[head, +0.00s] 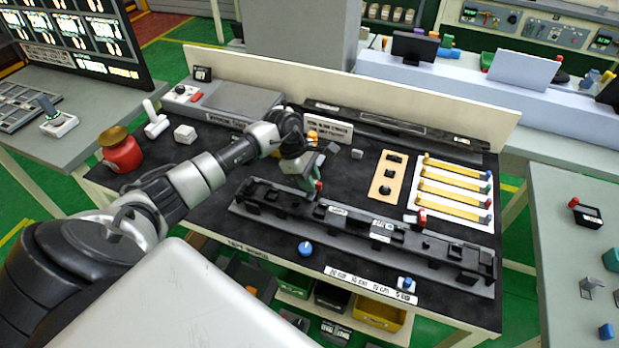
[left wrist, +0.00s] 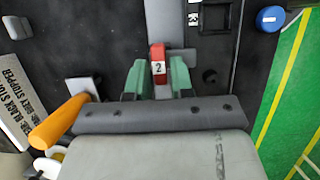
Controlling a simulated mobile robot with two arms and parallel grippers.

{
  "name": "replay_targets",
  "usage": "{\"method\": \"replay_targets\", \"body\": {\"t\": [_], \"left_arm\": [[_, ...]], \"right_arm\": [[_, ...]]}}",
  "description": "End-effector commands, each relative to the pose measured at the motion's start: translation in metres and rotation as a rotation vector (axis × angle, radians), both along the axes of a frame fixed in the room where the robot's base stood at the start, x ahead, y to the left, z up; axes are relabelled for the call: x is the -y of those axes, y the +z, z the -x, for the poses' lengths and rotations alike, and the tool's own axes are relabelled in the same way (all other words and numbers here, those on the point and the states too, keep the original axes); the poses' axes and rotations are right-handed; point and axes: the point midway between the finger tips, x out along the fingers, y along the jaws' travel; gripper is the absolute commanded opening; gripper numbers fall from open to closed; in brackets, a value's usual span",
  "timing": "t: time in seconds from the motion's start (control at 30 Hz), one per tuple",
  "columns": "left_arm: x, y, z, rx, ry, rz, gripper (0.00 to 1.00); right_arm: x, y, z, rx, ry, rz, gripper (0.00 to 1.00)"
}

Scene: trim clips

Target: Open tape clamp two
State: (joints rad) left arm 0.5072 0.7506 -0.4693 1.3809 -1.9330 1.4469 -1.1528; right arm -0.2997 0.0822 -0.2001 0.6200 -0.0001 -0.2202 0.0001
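Tape clamp two, a red lever marked "2" (left wrist: 158,62), stands between the green fingers of my left gripper (left wrist: 157,78) in the left wrist view. The fingers are close on both sides of it; I cannot tell whether they press on it. In the head view my left gripper (head: 308,168) reaches down to the left part of the long black fixture (head: 350,224), and a bit of red shows beside its fingers. Another red clamp (head: 421,216) shows farther right, by the fixture's back side. My right gripper is not in view.
A blue knob (head: 305,248) lies in front of the fixture. A white board with several yellow strips (head: 450,195) and a tan plate (head: 387,178) lie behind its right part. An orange-handled thing (left wrist: 62,122) is close to the gripper's left in the wrist view.

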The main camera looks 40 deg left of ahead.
Motion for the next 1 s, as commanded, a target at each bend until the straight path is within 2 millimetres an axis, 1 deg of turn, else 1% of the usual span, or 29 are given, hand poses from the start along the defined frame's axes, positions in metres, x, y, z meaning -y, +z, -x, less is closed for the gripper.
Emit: {"method": "replay_targets", "body": {"t": [0.03,0.1,0.13,0.37,0.57,0.77,1.0], "left_arm": [[0.000,0.000,0.000,0.000,0.000,0.000,0.14],[0.000,0.000,0.000,0.000,0.000,0.000,0.04],[0.000,0.000,0.000,0.000,0.000,0.000,0.00],[0.000,0.000,0.000,0.001,0.008,0.000,0.00],[0.000,-0.001,0.001,0.000,0.066,-0.001,0.00],[0.000,-0.001,0.003,0.001,0.199,-0.002,0.00],[0.002,-0.001,0.006,0.001,0.419,-0.002,0.00]], "right_arm": [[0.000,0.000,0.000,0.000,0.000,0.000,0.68],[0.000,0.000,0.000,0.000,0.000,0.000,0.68],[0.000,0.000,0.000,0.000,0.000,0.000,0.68],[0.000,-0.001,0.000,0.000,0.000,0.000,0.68],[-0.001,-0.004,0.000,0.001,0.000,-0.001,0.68],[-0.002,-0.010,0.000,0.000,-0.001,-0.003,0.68],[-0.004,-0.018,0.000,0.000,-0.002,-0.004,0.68]]}}
